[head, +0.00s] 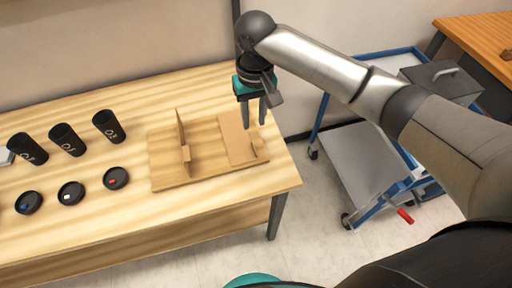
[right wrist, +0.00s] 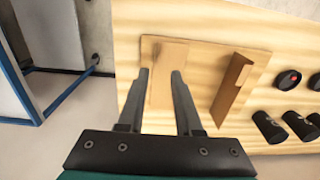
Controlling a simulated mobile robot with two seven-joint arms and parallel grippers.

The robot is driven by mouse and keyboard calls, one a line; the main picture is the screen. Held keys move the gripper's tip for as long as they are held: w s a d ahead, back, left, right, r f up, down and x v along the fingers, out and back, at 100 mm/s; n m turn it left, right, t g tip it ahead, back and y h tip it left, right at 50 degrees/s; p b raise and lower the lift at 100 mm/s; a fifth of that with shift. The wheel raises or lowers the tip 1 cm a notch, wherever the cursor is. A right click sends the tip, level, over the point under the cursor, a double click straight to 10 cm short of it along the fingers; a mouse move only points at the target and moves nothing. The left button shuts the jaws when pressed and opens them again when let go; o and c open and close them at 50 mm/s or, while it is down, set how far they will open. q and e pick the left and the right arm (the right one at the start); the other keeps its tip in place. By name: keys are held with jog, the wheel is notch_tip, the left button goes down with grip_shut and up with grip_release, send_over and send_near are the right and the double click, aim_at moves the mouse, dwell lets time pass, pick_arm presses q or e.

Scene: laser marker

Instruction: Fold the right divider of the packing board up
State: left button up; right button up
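The packing board (head: 207,175) lies flat near the right end of the wooden table. Its left divider (head: 182,140) stands up. Its right divider (head: 237,138) looks folded down flat, and it also shows in the right wrist view (right wrist: 167,65). My right gripper (head: 256,115) points down above the far right part of the board, by the right divider. I cannot tell whether a finger touches the divider. My left gripper is not in view.
Several black cups (head: 67,139) stand left of the board, with black lids (head: 116,178) in front of them. The table's right edge is close to the board. A blue-framed cart (head: 358,165) stands to the right, beyond a floor gap.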

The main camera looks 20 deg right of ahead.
aim_at(256, 153)
jog(key=f+b, duration=0.1)
jog(key=f, duration=0.3)
jog(key=f+b, duration=0.1)
jog(key=f, duration=0.4)
jog(key=f+b, duration=0.2)
jog(key=f, duration=0.3)
jog(key=shift+w+d+f, duration=0.15)
jog(key=shift+d+f, duration=0.1)
jog(key=shift+d, duration=0.05)
grip_shut()
dwell(0.9)
